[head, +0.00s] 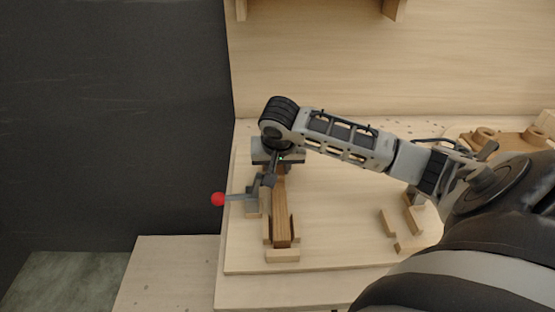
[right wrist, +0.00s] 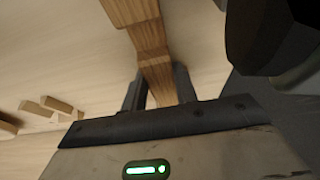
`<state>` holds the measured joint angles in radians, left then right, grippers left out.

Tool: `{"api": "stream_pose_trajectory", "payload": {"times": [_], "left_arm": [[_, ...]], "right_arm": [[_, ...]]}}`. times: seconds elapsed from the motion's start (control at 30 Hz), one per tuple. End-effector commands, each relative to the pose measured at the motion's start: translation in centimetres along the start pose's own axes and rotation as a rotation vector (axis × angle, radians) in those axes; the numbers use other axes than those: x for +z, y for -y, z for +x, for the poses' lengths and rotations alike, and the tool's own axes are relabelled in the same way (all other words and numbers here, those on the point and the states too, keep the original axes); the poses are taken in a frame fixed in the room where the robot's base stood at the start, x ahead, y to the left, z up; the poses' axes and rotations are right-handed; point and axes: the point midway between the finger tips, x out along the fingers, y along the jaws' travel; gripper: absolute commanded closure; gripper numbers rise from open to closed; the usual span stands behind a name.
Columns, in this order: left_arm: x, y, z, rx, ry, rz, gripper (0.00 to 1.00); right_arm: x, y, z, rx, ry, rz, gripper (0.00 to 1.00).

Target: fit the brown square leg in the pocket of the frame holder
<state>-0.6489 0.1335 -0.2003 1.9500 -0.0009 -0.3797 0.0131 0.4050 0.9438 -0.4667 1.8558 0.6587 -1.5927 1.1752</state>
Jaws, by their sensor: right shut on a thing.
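The brown square leg (head: 281,215) lies lengthwise in the frame holder, between its light wooden side blocks and behind its near end block (head: 282,256). I cannot tell whether it rests fully on the pocket floor. My right gripper (head: 279,163) is at the leg's far end, mostly hidden under my wrist. In the right wrist view the two dark fingers (right wrist: 158,88) are shut on the leg (right wrist: 150,40), which runs away from them. A toggle clamp with a red knob (head: 218,199) stands at the holder's left side. My left gripper is not in view.
Several loose wooden blocks (head: 411,221) lie on the board to the right. A wooden part with round bosses (head: 485,136) is at the back right, behind my arm. The light board (head: 345,235) is clear between the holder and the blocks.

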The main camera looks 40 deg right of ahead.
Motion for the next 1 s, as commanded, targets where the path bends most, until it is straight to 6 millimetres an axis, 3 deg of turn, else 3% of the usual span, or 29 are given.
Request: {"api": "stream_pose_trajectory", "payload": {"times": [0.17,0.2,0.3,0.67,0.77,1.0], "left_arm": [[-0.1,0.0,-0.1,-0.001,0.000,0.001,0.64],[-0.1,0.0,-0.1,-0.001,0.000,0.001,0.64],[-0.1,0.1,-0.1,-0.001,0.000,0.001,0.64],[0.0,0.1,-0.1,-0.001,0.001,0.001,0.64],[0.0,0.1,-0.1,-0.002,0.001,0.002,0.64],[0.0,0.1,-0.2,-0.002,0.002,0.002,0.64]], "right_arm": [[0.1,0.0,0.2,0.000,0.000,0.000,0.99],[0.1,0.0,0.3,0.000,0.000,0.000,0.68],[0.1,0.0,0.3,0.000,0.000,0.000,0.46],[0.1,0.0,-0.2,-0.001,0.000,0.000,0.46],[0.0,0.1,-1.5,-0.003,-0.002,-0.001,0.46],[0.0,0.1,-7.1,-0.006,-0.005,-0.001,0.46]]}}
